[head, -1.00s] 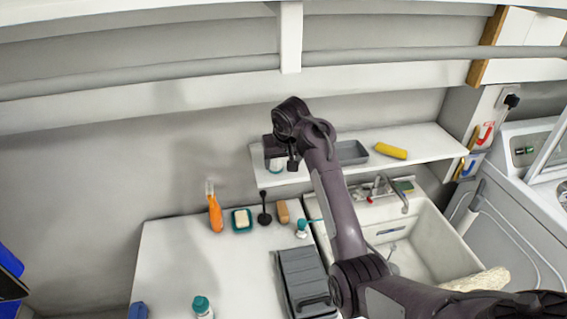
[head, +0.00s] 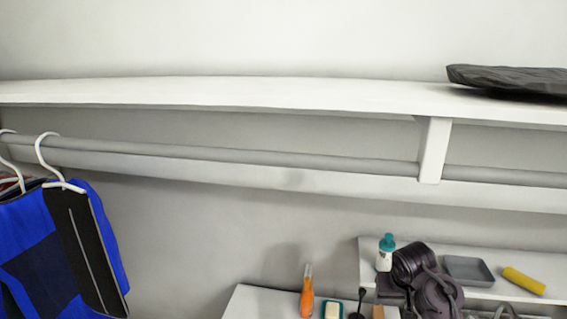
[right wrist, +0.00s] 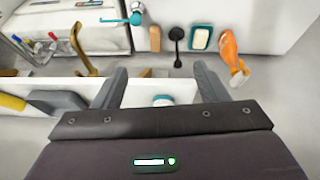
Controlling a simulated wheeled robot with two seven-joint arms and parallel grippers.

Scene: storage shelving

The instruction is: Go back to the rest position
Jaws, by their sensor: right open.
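My right arm shows at the lower right of the head view, its dark wrist (head: 415,265) in front of the small wall shelf. In the right wrist view my right gripper (right wrist: 162,82) has its two grey fingers spread wide, with nothing held between them. A white bottle with a teal cap (head: 385,252) stands upright on the small shelf (head: 545,288), just left of the wrist in the head view. Part of a white and teal item (right wrist: 163,99) shows between the fingers, mostly hidden by the gripper body. My left gripper is not in view.
A grey tray (head: 468,270) and a yellow roll (head: 523,281) lie on the small shelf. An orange bottle (head: 307,292) and soap dish (head: 332,310) are on the counter below. A clothes rail (head: 250,153) crosses above, with blue garments (head: 65,245) at left.

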